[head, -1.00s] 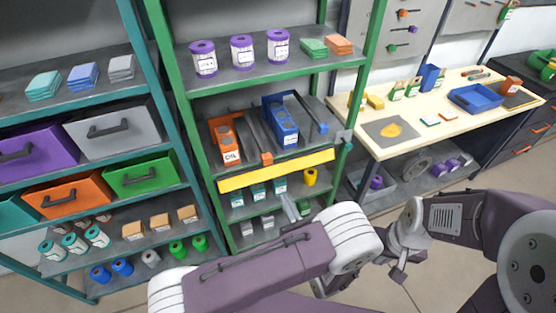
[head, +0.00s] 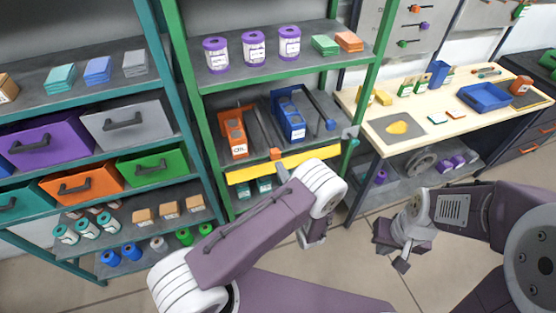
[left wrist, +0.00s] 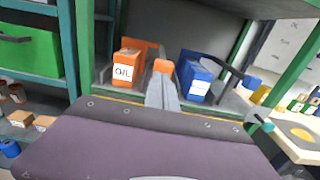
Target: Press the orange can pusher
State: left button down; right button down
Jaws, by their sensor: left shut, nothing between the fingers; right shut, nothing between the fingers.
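The orange can pusher (head: 275,154) is a rod with an orange block end, at the front of the middle shelf beside the orange can dispenser (head: 238,138). In the left wrist view its orange end (left wrist: 163,66) shows just beyond my fingertips. My left gripper (head: 281,171) is shut and empty, just below and in front of that end in the head view. In the left wrist view the shut fingers (left wrist: 161,88) point at it; I cannot tell whether they touch. My right gripper (head: 402,265) is shut and empty, low and away from the shelf.
The blue dispenser (head: 290,116) with its blue pusher knob (head: 331,125) stands to the right. A yellow strip (head: 245,173) runs along the shelf's front edge. A green shelf post (head: 365,75) is at the right. A workbench (head: 365,108) stands further right.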

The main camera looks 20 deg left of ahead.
aim_at(271, 147)
pick_arm(q)
jog(key=shift+x, duration=1.3)
jog(key=shift+w+a+f, duration=0.1)
jog(key=shift+w+a, duration=0.15)
jog(key=b+x, duration=0.3)
jog(key=x, duration=0.3)
jog(key=shift+w+a, duration=0.15)
jog(key=shift+w, duration=0.1)
jog(key=shift+r, duration=0.3)
